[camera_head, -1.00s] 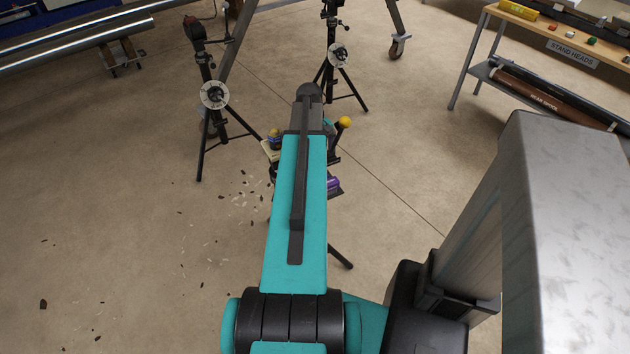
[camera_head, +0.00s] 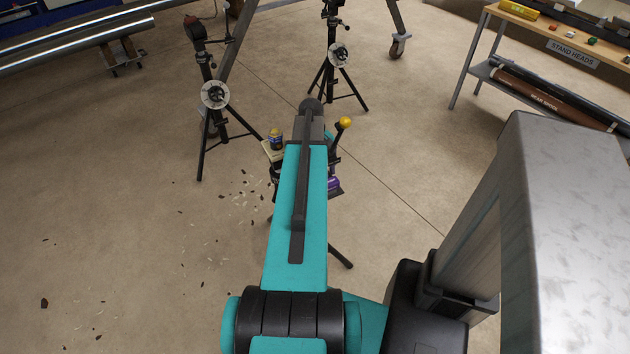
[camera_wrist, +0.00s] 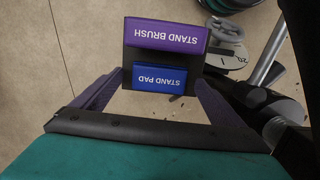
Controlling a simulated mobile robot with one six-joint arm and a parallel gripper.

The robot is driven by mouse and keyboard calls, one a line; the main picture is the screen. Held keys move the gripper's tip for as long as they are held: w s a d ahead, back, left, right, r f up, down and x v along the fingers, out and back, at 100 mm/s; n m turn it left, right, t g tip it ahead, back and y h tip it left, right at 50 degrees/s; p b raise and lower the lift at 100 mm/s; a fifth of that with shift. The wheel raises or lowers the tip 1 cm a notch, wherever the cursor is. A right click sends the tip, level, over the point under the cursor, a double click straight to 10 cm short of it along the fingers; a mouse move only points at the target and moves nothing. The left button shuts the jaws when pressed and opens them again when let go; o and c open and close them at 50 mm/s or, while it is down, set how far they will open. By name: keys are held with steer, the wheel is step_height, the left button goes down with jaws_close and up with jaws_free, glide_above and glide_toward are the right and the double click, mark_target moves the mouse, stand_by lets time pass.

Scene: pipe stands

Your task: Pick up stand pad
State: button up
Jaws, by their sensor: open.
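The stand pad (camera_wrist: 160,78) is a blue block with its white label upside down in the wrist view. It sits in a dark holder, just below the purple stand brush (camera_wrist: 166,36) in that picture. My gripper (camera_wrist: 155,93) is open, with one finger to the left and one to the right of the blue block. I see no grip on the pad, and contact is unclear. In the head view my arm hides the pad and the gripper. A purple piece (camera_head: 334,184), likely the stand brush, shows beside the arm.
A yellow knob (camera_head: 344,123) and a small jar (camera_head: 276,137) on a tray stand close around my arm. Two black tripod stands (camera_head: 214,95) (camera_head: 338,55) are farther back. Debris lies on the floor at left.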

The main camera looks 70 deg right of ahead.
steer(key=c, duration=1.2)
steer(key=shift+o, duration=0.2)
steer(key=shift+r, duration=0.1)
step_height(320, 180, up, 28)
stand_by(0.7)
